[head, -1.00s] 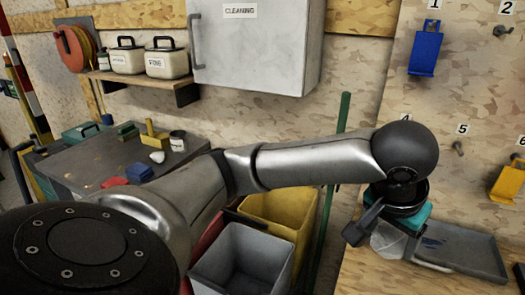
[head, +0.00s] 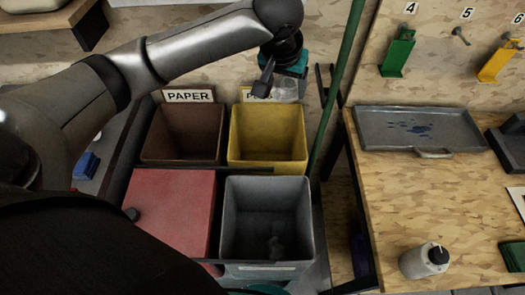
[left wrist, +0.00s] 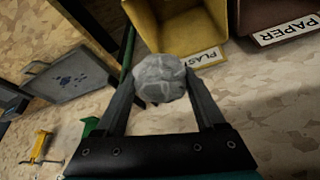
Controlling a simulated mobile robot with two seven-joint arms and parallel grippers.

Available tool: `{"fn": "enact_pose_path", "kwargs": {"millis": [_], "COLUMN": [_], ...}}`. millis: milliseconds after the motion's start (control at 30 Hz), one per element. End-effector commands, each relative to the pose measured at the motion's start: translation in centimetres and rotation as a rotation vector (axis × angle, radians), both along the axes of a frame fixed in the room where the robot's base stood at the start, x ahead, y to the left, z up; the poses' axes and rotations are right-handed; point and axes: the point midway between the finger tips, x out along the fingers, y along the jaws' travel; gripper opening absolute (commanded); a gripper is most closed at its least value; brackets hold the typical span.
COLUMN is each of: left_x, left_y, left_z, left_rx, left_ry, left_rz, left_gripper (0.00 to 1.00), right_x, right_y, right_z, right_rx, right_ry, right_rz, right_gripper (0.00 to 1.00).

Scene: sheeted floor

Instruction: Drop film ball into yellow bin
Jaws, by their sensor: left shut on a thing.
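The film ball is a crumpled, greyish translucent lump (left wrist: 160,78) between the fingertips of my left gripper (left wrist: 163,74). My left gripper (head: 284,86) is shut on it and also shows in the head view, where the ball (head: 288,90) is partly hidden. The yellow bin (head: 267,165) stands in the back row on the right, open and apparently empty. The ball appears above its back edge, in front of the bin's partly hidden label. The yellow bin (left wrist: 172,35) also shows just beyond the ball in the left wrist view. My right gripper is not in view.
A brown PAPER bin (head: 183,150) stands left of the yellow bin. A red-lidded bin (head: 170,210) and an open grey bin (head: 240,200) with something translucent inside stand in front. A green pole (head: 338,90) rises close on the right, beside a workbench (head: 440,190) with a grey tray (head: 375,130).

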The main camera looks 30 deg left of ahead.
Motion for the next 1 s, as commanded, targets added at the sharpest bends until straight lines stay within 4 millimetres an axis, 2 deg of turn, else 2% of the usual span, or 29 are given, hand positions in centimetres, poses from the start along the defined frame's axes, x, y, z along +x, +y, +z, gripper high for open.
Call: {"fn": "enact_pose_path", "kwargs": {"millis": [33,233,500,767,1000], "left_x": [0.7,3.1,4.0,4.0,4.1], "left_y": [0.6,3.5,6.8,7.5,7.5], "left_z": [-0.6,-4.5,-8.4,-9.6,-11.0], "left_rx": [0.001,0.001,0.002,0.000,-0.001], "left_ry": [0.008,0.007,0.002,-0.001,-0.001], "left_rz": [0.018,0.068,0.093,0.094,0.094], "left_gripper": [0.17,0.17,0.17,0.17,0.17], "right_x": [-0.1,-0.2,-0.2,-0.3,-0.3], "right_y": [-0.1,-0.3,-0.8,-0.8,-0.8], "right_z": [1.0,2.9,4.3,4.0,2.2], "right_rx": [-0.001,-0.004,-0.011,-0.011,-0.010], "right_ry": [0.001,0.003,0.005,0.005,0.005], "right_rz": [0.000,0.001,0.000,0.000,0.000], "right_gripper": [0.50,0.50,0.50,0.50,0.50]}}
